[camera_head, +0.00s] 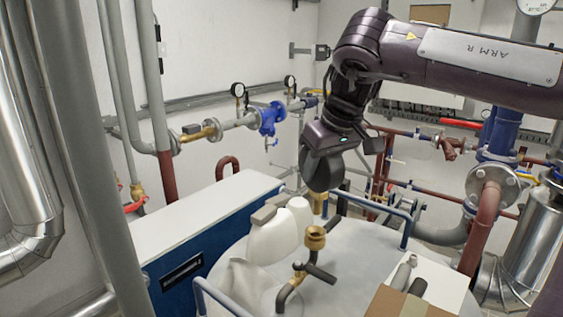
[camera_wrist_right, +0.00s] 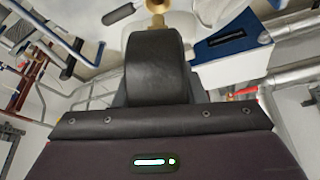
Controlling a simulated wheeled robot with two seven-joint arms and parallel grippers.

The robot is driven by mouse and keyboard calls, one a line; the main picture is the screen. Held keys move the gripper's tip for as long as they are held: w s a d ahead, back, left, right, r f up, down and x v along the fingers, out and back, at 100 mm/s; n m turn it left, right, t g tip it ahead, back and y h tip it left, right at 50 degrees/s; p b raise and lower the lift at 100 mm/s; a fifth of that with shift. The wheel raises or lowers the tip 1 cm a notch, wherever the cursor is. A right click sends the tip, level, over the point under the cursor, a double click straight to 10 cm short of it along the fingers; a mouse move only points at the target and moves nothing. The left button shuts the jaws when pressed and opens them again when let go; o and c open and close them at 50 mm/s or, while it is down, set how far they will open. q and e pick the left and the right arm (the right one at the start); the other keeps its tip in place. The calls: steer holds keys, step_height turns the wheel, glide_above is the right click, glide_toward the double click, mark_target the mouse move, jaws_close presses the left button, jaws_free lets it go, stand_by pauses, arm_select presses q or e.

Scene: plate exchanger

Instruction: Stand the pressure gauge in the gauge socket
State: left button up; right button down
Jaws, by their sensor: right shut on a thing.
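My right gripper (camera_head: 330,140) is shut on the pressure gauge (camera_head: 322,170), a dark round body with a brass stem pointing down. In the right wrist view the gauge (camera_wrist_right: 157,65) shows its black rounded side, with brass at the top edge; the fingers are mostly hidden. The gauge's dial face is not visible. The likely gauge socket is a brass cup (camera_head: 315,237) on a short bent pipe with a dark handle, standing on the round grey top. The gauge is held above and behind this cup in the head view, apart from it. My left gripper is out of view.
White rounded containers (camera_head: 275,235) stand left of the brass cup. Blue rails (camera_head: 412,222) rise at the edge of the round grey top (camera_head: 355,260). A cardboard box (camera_head: 400,303) and dark-gripped items lie at front right. A blue cabinet (camera_head: 215,240) stands left.

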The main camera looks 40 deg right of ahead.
mark_target(317, 212)
steer(key=shift+w+a, duration=0.1)
steer(key=shift+w, duration=0.05)
steer(key=shift+f, duration=3)
steer(key=shift+s+f+b, duration=0.25)
steer(key=shift+f+b, duration=0.1)
steer(key=shift+b, duration=0.25)
steer(key=shift+w+f+b, duration=0.2)
steer(key=shift+f+b, duration=0.1)
steer(key=shift+f, duration=0.15)
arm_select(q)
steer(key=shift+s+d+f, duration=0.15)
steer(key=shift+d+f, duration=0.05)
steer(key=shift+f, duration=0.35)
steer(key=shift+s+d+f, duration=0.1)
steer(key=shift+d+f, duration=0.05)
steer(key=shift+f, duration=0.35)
arm_select(e)
steer(key=shift+f, duration=0.15)
